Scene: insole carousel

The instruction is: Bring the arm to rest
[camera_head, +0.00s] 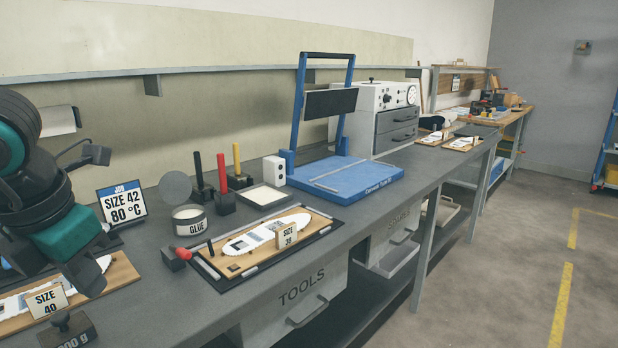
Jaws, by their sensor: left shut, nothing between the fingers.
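My left arm comes in at the left edge, dark with teal parts. Its gripper (87,274) is shut and empty, low over the left end of the grey workbench (350,225). It hangs in front of the board (122,271) marked by the size 40 card (47,299) and hides part of the insole there. My right gripper is not in view.
Near my arm stand the job sign (122,203), a glue jar (189,220) and a 200 g weight (72,330). Farther right are the size 38 board (318,222), a blue press (345,180) and a grey oven (385,112). Floor at right is clear.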

